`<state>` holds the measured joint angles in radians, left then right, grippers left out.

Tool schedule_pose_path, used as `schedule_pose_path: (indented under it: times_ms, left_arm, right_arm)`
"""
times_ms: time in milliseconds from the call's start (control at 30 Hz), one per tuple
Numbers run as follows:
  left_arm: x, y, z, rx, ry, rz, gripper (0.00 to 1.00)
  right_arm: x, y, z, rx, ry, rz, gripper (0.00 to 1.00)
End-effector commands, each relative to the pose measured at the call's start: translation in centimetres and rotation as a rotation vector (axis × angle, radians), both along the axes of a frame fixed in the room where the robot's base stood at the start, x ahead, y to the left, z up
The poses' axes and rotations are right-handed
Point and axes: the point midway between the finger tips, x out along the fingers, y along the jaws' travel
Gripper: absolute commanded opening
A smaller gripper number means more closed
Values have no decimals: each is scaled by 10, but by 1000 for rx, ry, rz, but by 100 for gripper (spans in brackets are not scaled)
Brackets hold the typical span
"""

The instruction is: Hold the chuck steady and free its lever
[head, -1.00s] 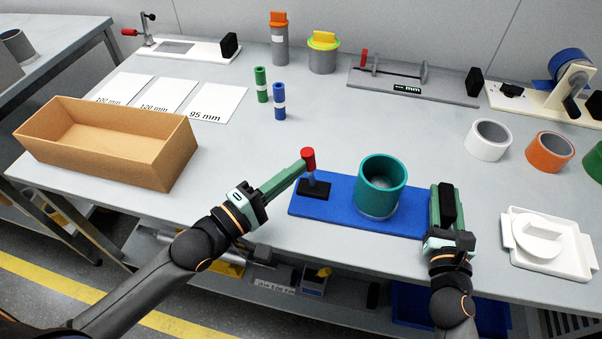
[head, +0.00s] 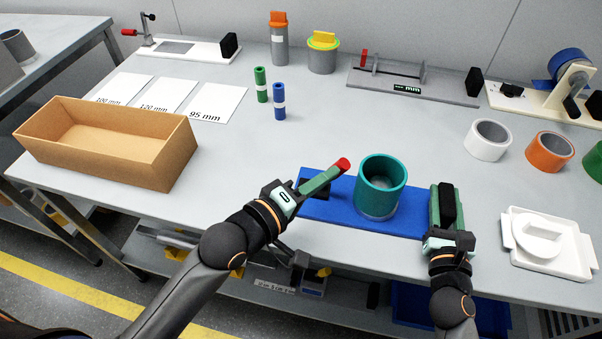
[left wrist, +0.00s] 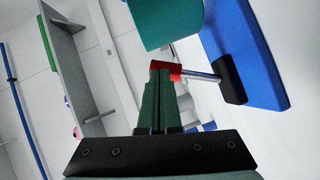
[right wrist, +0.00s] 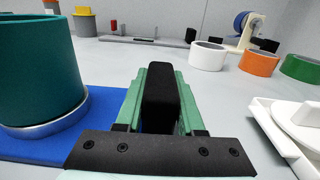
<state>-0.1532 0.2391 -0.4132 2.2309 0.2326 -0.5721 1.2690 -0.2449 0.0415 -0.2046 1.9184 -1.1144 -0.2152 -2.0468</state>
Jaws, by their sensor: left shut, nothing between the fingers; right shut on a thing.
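The chuck is a blue base plate (head: 335,212) with a teal cylinder (head: 380,182) standing on it. A red-tipped lever (head: 343,164) rises from a black block at the plate's left end. In the left wrist view its metal rod (left wrist: 203,77) runs from the black block (left wrist: 233,80) to the red tip (left wrist: 168,69). My left gripper (head: 336,171) is shut and empty, its fingertips against or very close to the red tip. In the head view it hides the rod. My right gripper (head: 443,198) is shut on a black grip block (right wrist: 158,85) at the plate's right end.
A cardboard box (head: 170,168) stands at the left. A white tray (head: 555,262) lies right of my right gripper. Tape rolls (head: 488,140) and gauges (head: 415,85) stand behind. The table left of the plate is clear.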

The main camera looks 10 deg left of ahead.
Motion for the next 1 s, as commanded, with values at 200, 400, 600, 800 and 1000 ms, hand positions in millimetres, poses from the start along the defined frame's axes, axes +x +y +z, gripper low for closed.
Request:
schedule_pose_path:
  times_ms: [200,400,600,800,1000]
  left_arm:
    - [0,-1,-1,0,2,-1,0]
    - [0,-2,-1,0,2,-1,0]
    - [-3,0,-2,-1,3,-1,0]
    - [-23,12,2,2,3,-1,0]
    - [-48,28,7,1,2,0,0]
  right_arm:
    - [-1,0,-7,0,13,0,0]
    - [-1,0,-7,0,13,0,0]
    - [-1,0,-7,0,13,0,0]
    - [-1,0,-7,0,13,0,0]
    - [-1,0,-7,0,13,0,0]
